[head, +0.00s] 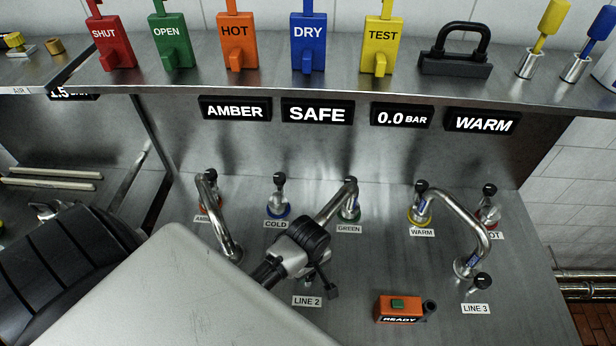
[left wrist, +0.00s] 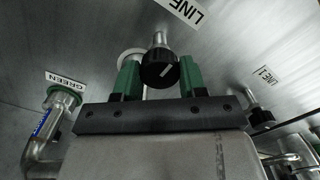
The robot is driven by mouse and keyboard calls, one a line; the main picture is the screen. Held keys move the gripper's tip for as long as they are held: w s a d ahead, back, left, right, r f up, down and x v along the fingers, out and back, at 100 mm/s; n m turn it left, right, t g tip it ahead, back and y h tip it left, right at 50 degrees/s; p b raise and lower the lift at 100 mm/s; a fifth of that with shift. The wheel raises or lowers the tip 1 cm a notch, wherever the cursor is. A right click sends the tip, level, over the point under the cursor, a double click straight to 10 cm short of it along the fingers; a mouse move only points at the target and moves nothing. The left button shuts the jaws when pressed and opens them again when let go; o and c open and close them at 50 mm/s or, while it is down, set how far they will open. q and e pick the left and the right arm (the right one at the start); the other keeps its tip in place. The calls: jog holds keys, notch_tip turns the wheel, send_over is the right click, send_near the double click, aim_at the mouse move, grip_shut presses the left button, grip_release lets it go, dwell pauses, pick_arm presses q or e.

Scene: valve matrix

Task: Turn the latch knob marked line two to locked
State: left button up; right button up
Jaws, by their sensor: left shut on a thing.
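The line two knob is a black round cap with a short pale mark on a metal stem; it shows in the left wrist view (left wrist: 158,70). My left gripper (left wrist: 160,76) has its green fingers on either side of this knob and is shut on it. In the head view my left gripper (head: 318,272) is low over the panel, just above the LINE 2 label (head: 307,301), and mostly hides the knob. In the left wrist view a label reading LINE (left wrist: 186,9) is cut off at the top edge. My right gripper is not in view.
Bent metal pipes (head: 455,215) arch over the panel on both sides of my gripper. Several other knobs stand there, such as LINE 3 (head: 482,281). An orange READY box (head: 400,308) sits right of my gripper. Displays (head: 317,112) read AMBER, SAFE, 0.0 BAR and WARM.

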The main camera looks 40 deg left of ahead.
pick_arm(q)
jog(key=shift+m, duration=0.3)
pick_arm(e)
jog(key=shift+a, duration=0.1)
pick_arm(q)
jog(key=m, duration=1.7)
jog(key=shift+w, duration=0.1)
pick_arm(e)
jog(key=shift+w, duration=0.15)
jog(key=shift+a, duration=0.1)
pick_arm(q)
jog(key=o, duration=0.9)
